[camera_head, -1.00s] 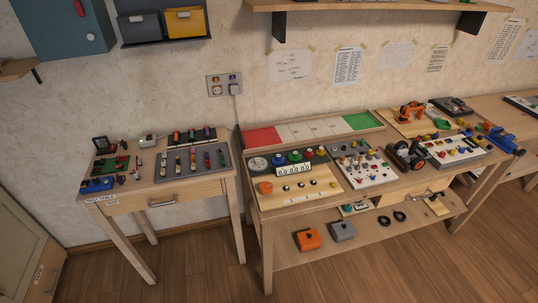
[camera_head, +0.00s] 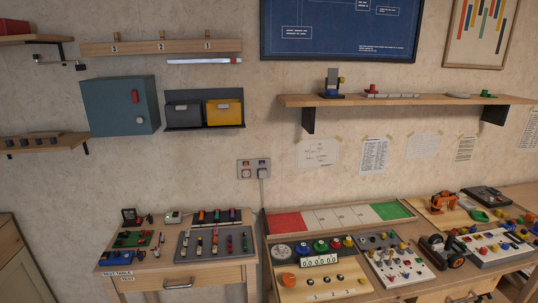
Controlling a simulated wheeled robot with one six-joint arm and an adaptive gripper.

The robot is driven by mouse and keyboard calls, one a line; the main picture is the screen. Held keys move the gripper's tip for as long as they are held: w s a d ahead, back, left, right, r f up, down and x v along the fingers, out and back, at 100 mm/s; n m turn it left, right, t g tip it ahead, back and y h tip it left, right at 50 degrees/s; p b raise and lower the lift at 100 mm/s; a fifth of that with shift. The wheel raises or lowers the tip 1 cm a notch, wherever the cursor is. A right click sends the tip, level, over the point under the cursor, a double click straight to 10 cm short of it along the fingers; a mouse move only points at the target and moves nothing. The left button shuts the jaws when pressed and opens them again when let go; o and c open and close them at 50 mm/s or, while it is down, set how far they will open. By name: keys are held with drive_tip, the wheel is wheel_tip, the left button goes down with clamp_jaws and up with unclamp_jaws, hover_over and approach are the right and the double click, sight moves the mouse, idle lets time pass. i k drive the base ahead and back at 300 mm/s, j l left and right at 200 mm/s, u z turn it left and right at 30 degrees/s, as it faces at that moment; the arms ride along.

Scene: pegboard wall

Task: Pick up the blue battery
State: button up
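My gripper is not in view. The small test table (camera_head: 140,268) stands at the lower left. On it, a grey tray (camera_head: 190,253) holds several small upright cylinders in mixed colours that look like batteries. A dark rack (camera_head: 228,216) behind the tray holds several more coloured cylinders. The pieces are too small for me to tell for sure which one is the blue battery. A blue block or holder (camera_head: 124,254) lies at the table's left, next to a green board (camera_head: 134,239).
A larger workbench (camera_head: 330,292) with boards, knobs and pegs stands to the right, with a gap between it and the test table. A blue wall cabinet (camera_head: 118,108), grey and yellow bins (camera_head: 225,112) and a long shelf (camera_head: 400,101) are on the wall above.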

sight(509, 226)
drive_tip(key=z, duration=1.3)
